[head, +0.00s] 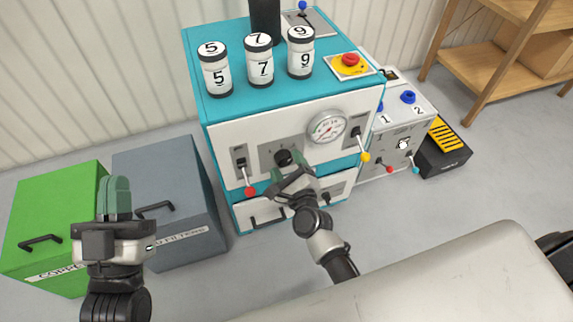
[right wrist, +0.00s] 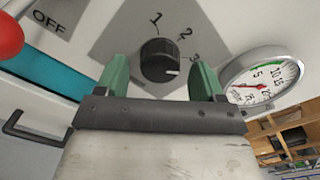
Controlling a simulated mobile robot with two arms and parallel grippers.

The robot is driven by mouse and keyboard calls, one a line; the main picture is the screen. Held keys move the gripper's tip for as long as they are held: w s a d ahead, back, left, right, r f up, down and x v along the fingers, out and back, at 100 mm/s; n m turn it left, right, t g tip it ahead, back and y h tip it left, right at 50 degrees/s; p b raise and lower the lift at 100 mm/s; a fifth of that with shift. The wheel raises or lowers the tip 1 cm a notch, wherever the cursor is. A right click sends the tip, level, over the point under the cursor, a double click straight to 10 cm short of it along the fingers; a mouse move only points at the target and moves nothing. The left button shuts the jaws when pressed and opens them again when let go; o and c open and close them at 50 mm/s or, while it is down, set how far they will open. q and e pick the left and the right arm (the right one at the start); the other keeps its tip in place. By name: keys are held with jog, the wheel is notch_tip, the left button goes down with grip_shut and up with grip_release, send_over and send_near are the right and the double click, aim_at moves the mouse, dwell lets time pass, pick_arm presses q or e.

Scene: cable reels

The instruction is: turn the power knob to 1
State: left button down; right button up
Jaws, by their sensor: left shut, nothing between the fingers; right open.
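The power knob (head: 283,157) is a black dial on a grey plate on the front of the teal and white machine. In the right wrist view the knob (right wrist: 160,60) shows the marks 1, 2 and 3 around it, and its white pointer line is toward the 3 side. My right gripper (head: 288,172) is at the knob, open, with its green fingers on either side; in the right wrist view the fingers (right wrist: 160,80) stand apart with the knob between them. Contact cannot be told. My left gripper (head: 115,198) is shut and empty, in front of the green and grey boxes.
A red-tipped lever (head: 249,191) is left of the knob, a pressure gauge (head: 327,127) and a yellow-tipped lever (head: 365,156) are right of it. Drawers (head: 267,214) lie below. Numbered canisters (head: 216,72) and a red emergency button (head: 349,60) are on top.

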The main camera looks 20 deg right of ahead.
jog(key=shift+w, duration=0.45)
jog(key=shift+c, duration=0.3)
